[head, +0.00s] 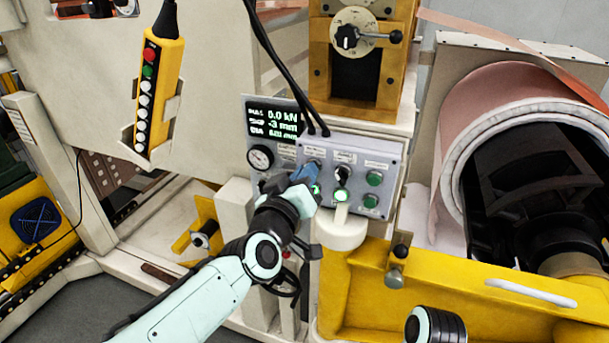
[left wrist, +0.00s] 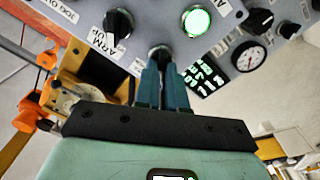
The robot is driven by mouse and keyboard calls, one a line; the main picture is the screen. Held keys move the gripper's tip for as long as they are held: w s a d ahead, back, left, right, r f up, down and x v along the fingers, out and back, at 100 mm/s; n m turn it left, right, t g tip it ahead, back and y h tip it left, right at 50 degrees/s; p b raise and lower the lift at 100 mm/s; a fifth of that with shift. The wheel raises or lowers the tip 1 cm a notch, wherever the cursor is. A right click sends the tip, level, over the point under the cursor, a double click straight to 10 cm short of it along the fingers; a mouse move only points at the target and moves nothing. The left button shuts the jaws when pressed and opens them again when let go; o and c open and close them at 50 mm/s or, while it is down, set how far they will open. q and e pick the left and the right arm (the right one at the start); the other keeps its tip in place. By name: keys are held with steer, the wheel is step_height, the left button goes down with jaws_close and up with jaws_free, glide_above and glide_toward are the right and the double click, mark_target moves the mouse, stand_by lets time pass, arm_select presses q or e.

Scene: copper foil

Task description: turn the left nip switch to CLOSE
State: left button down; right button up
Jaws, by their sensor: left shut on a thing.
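My left gripper (head: 306,170) reaches the grey control panel (head: 394,160) from the left in the head view. Its blue fingers are shut on a black switch knob (left wrist: 159,53), which shows just past the fingertips in the left wrist view. The fingers hide most of this knob and its label, so I cannot read its setting. Another black switch (head: 342,173), to its right on the panel, stands free; it also shows beside the words ARM UP in the left wrist view (left wrist: 118,22). My right gripper is not in view.
A round gauge (head: 260,157) and a lit display (head: 272,121) are at the panel's left. Green buttons (head: 375,178) are at its right. A yellow pendant (head: 160,80) hangs at the left, and a copper roll (head: 500,110) stands at the right.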

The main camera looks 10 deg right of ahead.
arm_select(q)
steer(key=c, duration=1.2)
jaws_free()
steer(key=v, duration=1.3)
steer(key=shift+s+a, duration=0.15)
